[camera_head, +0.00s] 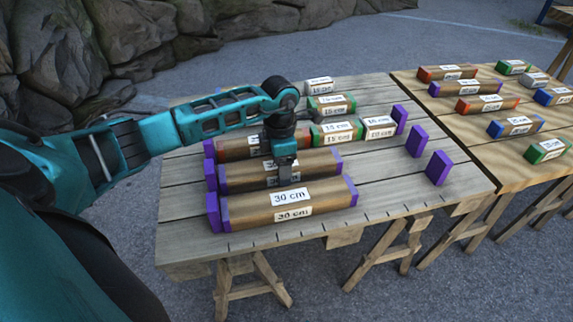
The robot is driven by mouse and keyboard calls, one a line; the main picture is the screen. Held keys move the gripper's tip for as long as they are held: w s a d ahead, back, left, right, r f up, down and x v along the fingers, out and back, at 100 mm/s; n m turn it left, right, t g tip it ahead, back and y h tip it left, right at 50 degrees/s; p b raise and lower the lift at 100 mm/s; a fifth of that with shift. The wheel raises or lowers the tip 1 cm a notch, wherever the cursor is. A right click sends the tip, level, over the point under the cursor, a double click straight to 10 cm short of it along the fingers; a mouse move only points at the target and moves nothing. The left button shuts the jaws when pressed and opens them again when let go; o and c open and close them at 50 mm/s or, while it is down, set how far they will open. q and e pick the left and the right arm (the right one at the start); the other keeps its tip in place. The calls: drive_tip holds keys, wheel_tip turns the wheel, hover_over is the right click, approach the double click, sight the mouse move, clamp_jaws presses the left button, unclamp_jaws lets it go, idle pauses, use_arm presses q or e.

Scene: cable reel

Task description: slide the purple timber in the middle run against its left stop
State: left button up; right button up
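The purple-ended timber (316,163) of the middle run lies lengthwise on the near table, between the front and back runs. Its left end is very close to the purple left stop (210,174); I cannot tell whether they touch. The purple right stop (416,141) stands well apart from its right end. My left gripper (284,173) points down at the middle of this timber and covers part of its label. Its fingertips are too small and hidden to show whether they are shut on it. My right gripper is not in view.
A 30 cm purple-ended timber (325,195) lies in front, near its left stop (213,211). Behind, red-ended (236,148), green-ended (335,132) and grey-ended (380,127) timbers form a row. More timbers lie on the right table (455,128).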

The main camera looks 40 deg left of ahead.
use_arm(q)
drive_tip(key=shift+s+a, duration=0.4)
drive_tip(key=shift+s, duration=0.05)
drive_tip(key=shift+s+a+f, duration=0.1)
drive_tip(key=shift+a, duration=0.05)
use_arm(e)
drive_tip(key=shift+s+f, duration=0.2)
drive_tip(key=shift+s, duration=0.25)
use_arm(q)
drive_tip(key=o, duration=0.9)
drive_tip(key=shift+o, duration=0.6)
drive_tip(key=shift+s+a, duration=0.1)
drive_tip(key=shift+s, duration=0.05)
drive_tip(key=o, duration=0.4)
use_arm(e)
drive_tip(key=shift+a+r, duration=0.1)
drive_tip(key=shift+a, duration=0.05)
